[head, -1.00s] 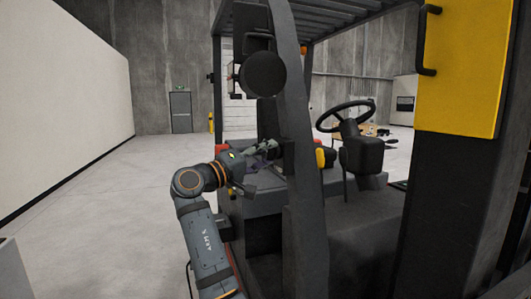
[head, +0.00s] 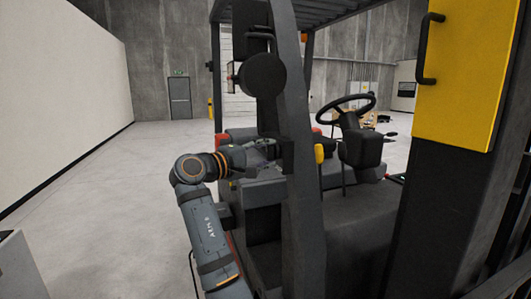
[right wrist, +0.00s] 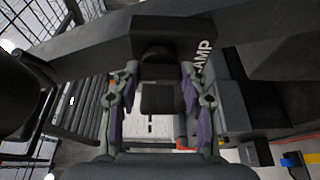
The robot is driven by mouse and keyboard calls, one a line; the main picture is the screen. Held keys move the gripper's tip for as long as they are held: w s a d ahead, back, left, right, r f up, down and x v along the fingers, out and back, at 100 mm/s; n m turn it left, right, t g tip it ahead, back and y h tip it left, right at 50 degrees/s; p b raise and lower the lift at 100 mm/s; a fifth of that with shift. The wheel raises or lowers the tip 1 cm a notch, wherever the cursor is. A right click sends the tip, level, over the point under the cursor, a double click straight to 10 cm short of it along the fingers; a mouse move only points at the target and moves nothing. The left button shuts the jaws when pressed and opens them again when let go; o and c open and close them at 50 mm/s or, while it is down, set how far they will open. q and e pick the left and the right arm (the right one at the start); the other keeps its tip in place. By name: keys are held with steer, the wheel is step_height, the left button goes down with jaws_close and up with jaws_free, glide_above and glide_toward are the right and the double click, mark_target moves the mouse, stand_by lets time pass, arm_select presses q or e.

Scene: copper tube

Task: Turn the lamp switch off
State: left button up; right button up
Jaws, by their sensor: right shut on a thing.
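My right gripper (head: 268,148) reaches to the forklift's dark front post, beside a small dark box (head: 288,155) on that post. In the right wrist view, the lamp switch housing (right wrist: 172,36) is a dark block with white lettering ending in "AMP". A dark switch piece (right wrist: 160,98) sits below it between the two green-and-purple fingers of my gripper (right wrist: 160,88). The gripper is shut on this switch piece. The fingertips are small and partly lost against the post in the head view. A round dark lamp (head: 262,74) hangs above. My left gripper is out of view.
The forklift's post (head: 304,220) stands close to my right forearm. The steering wheel (head: 346,109) and a yellow panel (head: 470,75) are to the right. Open concrete floor (head: 110,200) lies to the left.

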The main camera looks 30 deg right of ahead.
steer(key=o, duration=1.1)
steer(key=shift+o, duration=0.2)
steer(key=shift+a, duration=0.1)
steer(key=s+a, duration=0.1)
steer(key=a, duration=0.6)
steer(key=shift+a, duration=0.15)
steer(key=shift+f, duration=0.1)
